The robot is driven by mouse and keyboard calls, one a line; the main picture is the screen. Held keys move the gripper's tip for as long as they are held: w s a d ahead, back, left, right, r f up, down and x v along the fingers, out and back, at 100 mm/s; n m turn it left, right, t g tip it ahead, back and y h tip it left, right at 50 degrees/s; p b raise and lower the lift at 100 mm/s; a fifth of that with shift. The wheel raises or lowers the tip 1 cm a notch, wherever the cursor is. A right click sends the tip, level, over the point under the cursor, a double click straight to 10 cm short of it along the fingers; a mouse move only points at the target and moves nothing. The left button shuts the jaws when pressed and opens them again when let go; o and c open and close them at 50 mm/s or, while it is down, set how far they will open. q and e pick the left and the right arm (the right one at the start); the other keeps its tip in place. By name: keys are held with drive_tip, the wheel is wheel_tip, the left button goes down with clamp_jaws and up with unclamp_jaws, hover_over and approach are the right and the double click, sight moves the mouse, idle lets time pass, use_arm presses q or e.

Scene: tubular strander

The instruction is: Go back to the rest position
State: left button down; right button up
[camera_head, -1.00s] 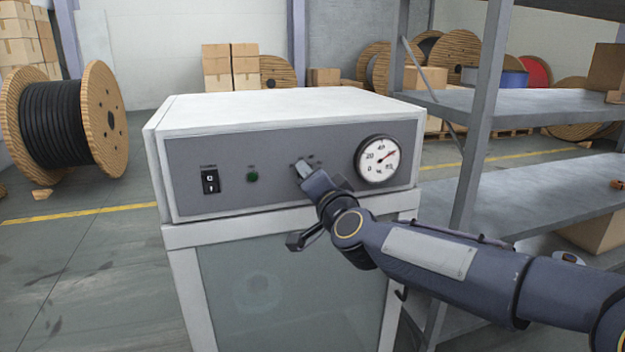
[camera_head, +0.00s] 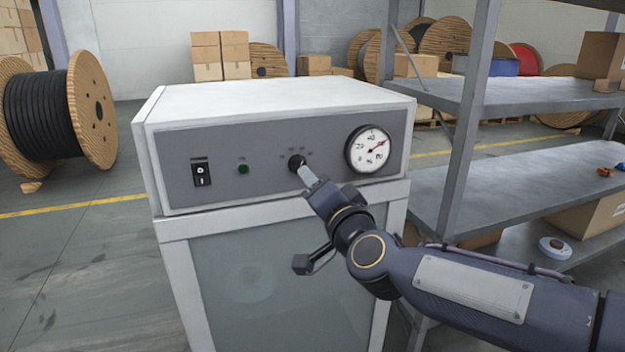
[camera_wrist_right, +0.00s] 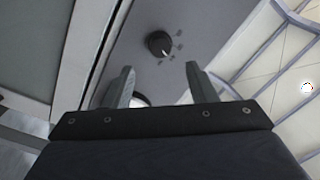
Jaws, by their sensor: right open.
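My right gripper (camera_head: 306,173) is in front of the grey control panel (camera_head: 262,184) of a white cabinet. A black rotary knob (camera_head: 297,162) sits on the panel just beyond its fingertips. In the right wrist view the gripper (camera_wrist_right: 158,78) is open and empty, with its two fingers apart. The knob (camera_wrist_right: 158,44) shows beyond and between the fingertips, clear of them. My right arm comes in from the lower right in the head view. My left gripper is not in view.
The panel also has a rocker switch (camera_head: 201,172), a green light (camera_head: 243,169) and a round gauge (camera_head: 369,150). A metal shelf rack (camera_head: 520,185) stands close on the right, near my arm. A cable reel (camera_head: 62,115) stands at left. The floor left of the cabinet is clear.

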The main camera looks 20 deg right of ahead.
drive_tip(key=shift+s, duration=0.1)
idle(0.3)
drive_tip(key=s+d+f+n+g+y, duration=0.1)
drive_tip(key=s+f+n+g, duration=0.4)
drive_tip(key=s+f, duration=0.8)
drive_tip(key=s+d+f+n+g+y, duration=0.25)
drive_tip(key=s+f+g, duration=0.55)
drive_tip(key=s+f, duration=0.5)
wheel_tip(320, 180, up, 25)
drive_tip(key=s+p, duration=0.1)
drive_tip(key=p, duration=2.1)
drive_tip(key=shift+s+a+f+n+h, duration=0.15)
drive_tip(key=shift+s+a+n+h, duration=0.2)
drive_tip(key=shift+a+n+h, duration=0.1)
